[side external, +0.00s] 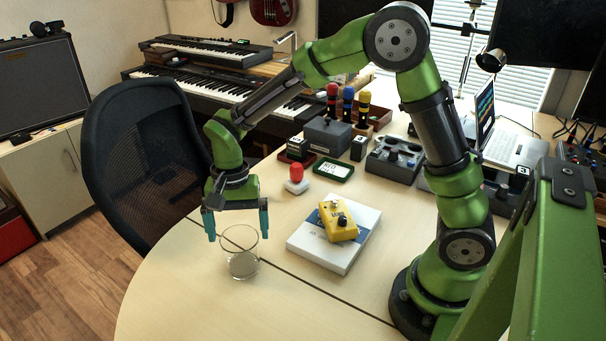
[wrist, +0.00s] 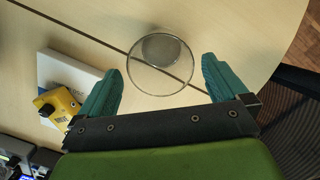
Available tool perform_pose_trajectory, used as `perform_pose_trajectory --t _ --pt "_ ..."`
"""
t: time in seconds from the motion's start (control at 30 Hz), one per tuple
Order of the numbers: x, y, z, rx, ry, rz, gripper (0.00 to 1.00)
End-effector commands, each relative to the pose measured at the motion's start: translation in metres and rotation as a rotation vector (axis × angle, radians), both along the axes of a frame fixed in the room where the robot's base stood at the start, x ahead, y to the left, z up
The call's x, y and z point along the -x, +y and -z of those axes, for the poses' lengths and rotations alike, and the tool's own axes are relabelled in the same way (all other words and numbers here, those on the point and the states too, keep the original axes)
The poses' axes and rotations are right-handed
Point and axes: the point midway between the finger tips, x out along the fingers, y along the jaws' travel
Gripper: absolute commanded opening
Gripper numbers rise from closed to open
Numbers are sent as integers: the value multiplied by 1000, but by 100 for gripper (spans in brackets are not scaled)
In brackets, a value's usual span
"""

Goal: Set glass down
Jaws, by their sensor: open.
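A clear glass (side external: 240,252) stands upright on the pale wooden table (side external: 190,290), near its front edge. In the wrist view the glass (wrist: 160,66) shows from above, its round rim ahead of my fingers. My gripper (side external: 238,226) is open, with one teal finger on each side at about the height of the glass's rim. In the wrist view my gripper (wrist: 160,82) has its fingers spread wider than the glass. I see gaps between the rim and both fingertips there. Nothing is held.
A white box (side external: 350,250) with a yellow pedal (side external: 338,221) on top lies right of the glass. A red-topped joystick-like object (side external: 297,178) is behind. A black chair (side external: 145,160) stands at the table's left edge. The table's front left is clear.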

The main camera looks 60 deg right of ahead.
Motion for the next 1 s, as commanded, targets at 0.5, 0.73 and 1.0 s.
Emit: perform_pose_trajectory --t 0.5,0.73,1.0 --pt "-2 -10 -79 -6 -21 -13 100" --pt "40 -35 -127 -47 -234 -158 100" --pt "112 -64 -158 -6 -580 -385 100"
